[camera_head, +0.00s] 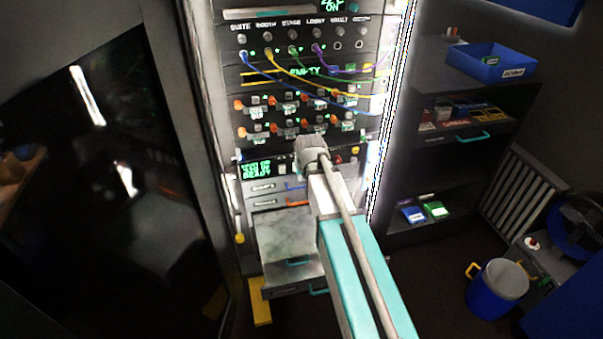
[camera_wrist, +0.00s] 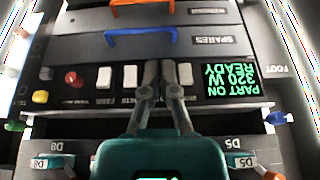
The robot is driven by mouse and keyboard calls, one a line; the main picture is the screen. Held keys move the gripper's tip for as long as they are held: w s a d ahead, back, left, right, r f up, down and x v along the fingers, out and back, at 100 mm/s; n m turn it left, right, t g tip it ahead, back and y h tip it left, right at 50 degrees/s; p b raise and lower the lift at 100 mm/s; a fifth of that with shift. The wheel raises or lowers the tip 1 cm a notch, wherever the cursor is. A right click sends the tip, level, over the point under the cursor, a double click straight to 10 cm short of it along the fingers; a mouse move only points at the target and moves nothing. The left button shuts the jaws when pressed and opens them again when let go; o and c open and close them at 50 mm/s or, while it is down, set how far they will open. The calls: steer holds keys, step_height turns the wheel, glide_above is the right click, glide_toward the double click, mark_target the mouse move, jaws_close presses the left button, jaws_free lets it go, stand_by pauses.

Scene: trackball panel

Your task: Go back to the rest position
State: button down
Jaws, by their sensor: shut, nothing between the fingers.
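My gripper (camera_wrist: 159,72) is shut and empty in the wrist view, its two fingertips close together in front of the control strip. That view shows the panel upside down. The fingertips lie over the strip between white rocker switches (camera_wrist: 130,77); I cannot tell whether they touch it. A green-lit display (camera_wrist: 230,84) beside them reads "PART ON 320 W READY". In the head view my arm reaches up to the rack (camera_head: 262,215), and its wrist hides the fingers and part of the strip. The same display (camera_head: 256,169) shows there, left of my wrist.
Coloured cables (camera_head: 290,75) hang across the upper rack above rows of orange-handled modules (camera_head: 268,105). Drawers with blue (camera_wrist: 140,36) and orange handles adjoin the strip. A pull-out shelf (camera_head: 285,240) is below. Right are a dark shelf unit (camera_head: 450,150) and a blue bucket (camera_head: 497,290).

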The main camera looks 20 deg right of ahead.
steer(key=shift+s+a+r, duration=0.1)
steer(key=shift+s+r, duration=0.15)
steer(key=shift+s, duration=0.15)
stand_by(0.3)
steer(key=s+a+f+g, duration=0.1)
steer(key=s+a+g, duration=0.1)
steer(key=s, duration=0.8)
steer(key=s+a+g, duration=0.2)
steer(key=s+g, duration=0.1)
steer(key=s, duration=0.7)
step_height(320, 180, up, 14)
steer(key=p, duration=1.4)
steer(key=shift+w+d+p, duration=0.25)
steer(key=shift+w+p, duration=0.05)
steer(key=shift+p, duration=0.05)
